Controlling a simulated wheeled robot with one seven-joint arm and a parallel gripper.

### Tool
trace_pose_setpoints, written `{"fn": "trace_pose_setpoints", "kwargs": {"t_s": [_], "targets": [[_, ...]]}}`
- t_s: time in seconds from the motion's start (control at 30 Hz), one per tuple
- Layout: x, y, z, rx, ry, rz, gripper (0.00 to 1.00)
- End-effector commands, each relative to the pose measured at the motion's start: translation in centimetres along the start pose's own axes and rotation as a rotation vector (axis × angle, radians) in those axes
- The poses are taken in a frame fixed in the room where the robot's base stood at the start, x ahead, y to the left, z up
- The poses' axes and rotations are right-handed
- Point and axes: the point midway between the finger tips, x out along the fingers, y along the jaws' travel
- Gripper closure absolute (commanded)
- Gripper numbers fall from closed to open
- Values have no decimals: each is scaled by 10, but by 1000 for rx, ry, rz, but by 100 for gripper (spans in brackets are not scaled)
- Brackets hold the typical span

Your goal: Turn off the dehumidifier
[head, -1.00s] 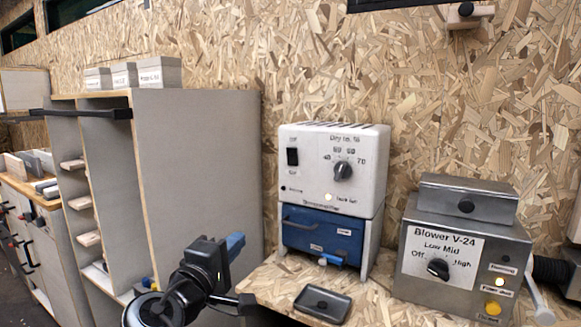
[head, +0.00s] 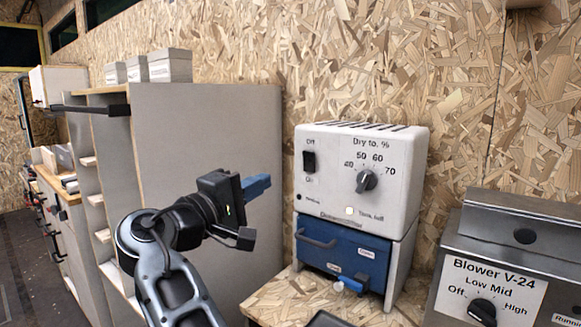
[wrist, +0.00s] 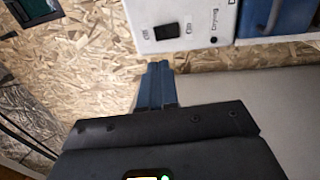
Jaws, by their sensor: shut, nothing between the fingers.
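The dehumidifier (head: 334,196) is a white box on a stand at the centre right of the head view. Its black rocker switch (head: 309,161) has "Off" above and "On" below. A dark dial (head: 366,181) sits right of it, and a small lamp (head: 349,211) near the bottom looks lit. In the wrist view the switch (wrist: 166,31) shows at the top, past the fingertips. My gripper (head: 257,186) has blue fingers, which also show closed together in the wrist view (wrist: 154,84). It is empty, left of the switch and apart from it.
A blue tank (head: 345,254) with a handle sits below the white box. A grey blower box (head: 507,255) stands at the right. A tall grey cabinet (head: 215,110) stands behind my arm. A dark tray (head: 327,319) lies on the bench at the bottom edge.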

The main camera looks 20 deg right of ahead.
Motion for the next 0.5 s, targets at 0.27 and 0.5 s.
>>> {"fn": "trace_pose_setpoints", "kwargs": {"t_s": [0.27,0.5], "targets": [[41,2,1,0,-4,-1,100],[88,2,1,0,-3,-1,100]]}}
